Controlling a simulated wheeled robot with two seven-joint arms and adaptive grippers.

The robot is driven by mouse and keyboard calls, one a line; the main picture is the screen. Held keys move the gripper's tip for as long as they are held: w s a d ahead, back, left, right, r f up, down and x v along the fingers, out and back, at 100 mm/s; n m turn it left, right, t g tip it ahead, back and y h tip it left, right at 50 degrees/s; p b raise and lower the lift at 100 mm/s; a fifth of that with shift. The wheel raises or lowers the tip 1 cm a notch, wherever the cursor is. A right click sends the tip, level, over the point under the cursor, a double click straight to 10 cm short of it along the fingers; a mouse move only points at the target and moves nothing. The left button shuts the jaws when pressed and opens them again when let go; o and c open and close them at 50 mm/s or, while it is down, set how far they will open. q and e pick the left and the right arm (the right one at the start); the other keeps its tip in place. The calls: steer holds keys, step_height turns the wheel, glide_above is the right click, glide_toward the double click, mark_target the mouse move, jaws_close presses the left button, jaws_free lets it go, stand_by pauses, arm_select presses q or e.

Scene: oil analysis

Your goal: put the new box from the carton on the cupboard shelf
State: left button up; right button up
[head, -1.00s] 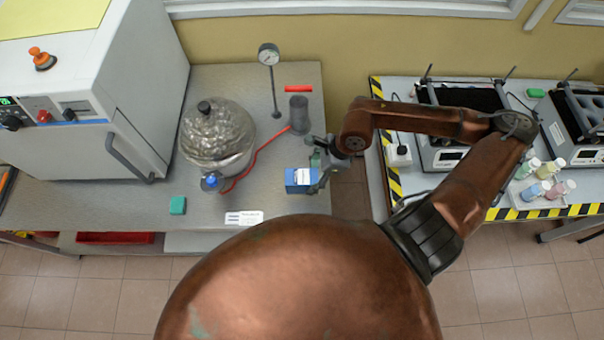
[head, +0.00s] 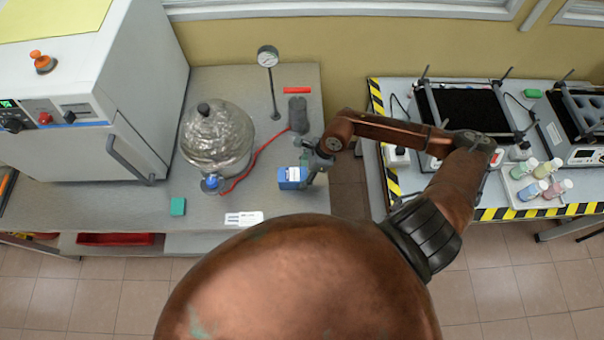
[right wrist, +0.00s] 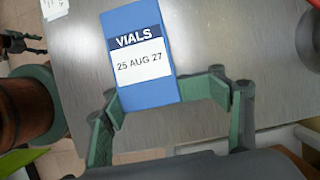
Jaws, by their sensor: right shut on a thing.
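A blue box (head: 292,177) with a white label is held at the right end of the grey bench (head: 270,205). In the right wrist view the box (right wrist: 141,58) reads "VIALS" and "25 AUG 27". My right gripper (head: 312,172) is shut on it; the green-padded fingers (right wrist: 165,98) grip its lower end. I cannot tell the box's exact height above the bench. A small dark jointed shape at the left of the right wrist view may be my left gripper (right wrist: 22,42); its jaws cannot be made out. I cannot identify the carton or cupboard shelf in these views.
A silver domed vessel (head: 217,140) with a red hose and a gauge (head: 268,56) stand left of and behind the box. A teal block (head: 178,206) and a white label card (head: 244,218) lie near the front edge. A striped-edge table (head: 480,213) is at the right.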

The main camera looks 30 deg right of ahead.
steer(key=o, duration=0.9)
steer(key=shift+f, duration=0.15)
steer(key=o, duration=0.7)
steer(key=shift+o, duration=0.2)
